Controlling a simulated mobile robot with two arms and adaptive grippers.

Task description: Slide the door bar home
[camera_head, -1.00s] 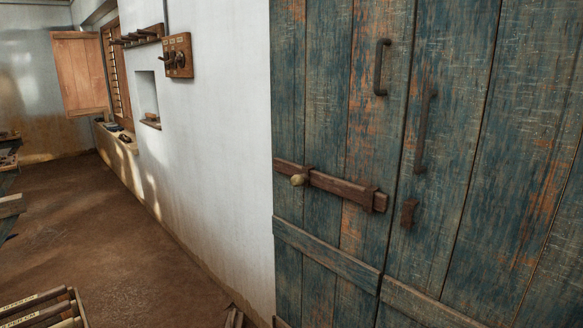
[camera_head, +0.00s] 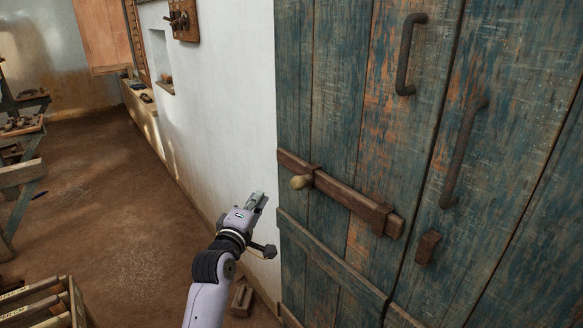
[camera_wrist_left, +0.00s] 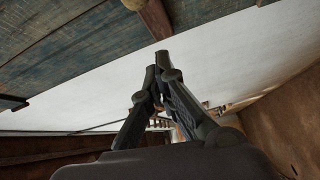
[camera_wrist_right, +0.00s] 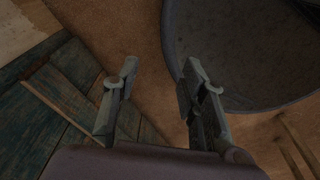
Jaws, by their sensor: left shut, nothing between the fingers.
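The reddish-brown wooden door bar (camera_head: 345,194) lies across the left leaf of the weathered blue-green door (camera_head: 500,190), sloping down to the right in the head view. A pale round knob (camera_head: 301,182) sticks out near its left end. A small wooden keeper block (camera_head: 427,248) sits on the right leaf, with a gap between it and the bar's right end. My left gripper (camera_head: 260,198) is shut and empty, left of and slightly below the knob, apart from it. In the left wrist view its fingertips (camera_wrist_left: 163,56) meet, with the bar (camera_wrist_left: 155,18) above. My right gripper (camera_wrist_right: 155,76) is open and empty.
Two dark metal handles (camera_head: 408,55) (camera_head: 462,155) stand out from the door above the bar. A white wall (camera_head: 225,110) borders the door at left. A wooden rack (camera_head: 45,300) stands at lower left. A large round dark vessel (camera_wrist_right: 245,45) shows in the right wrist view.

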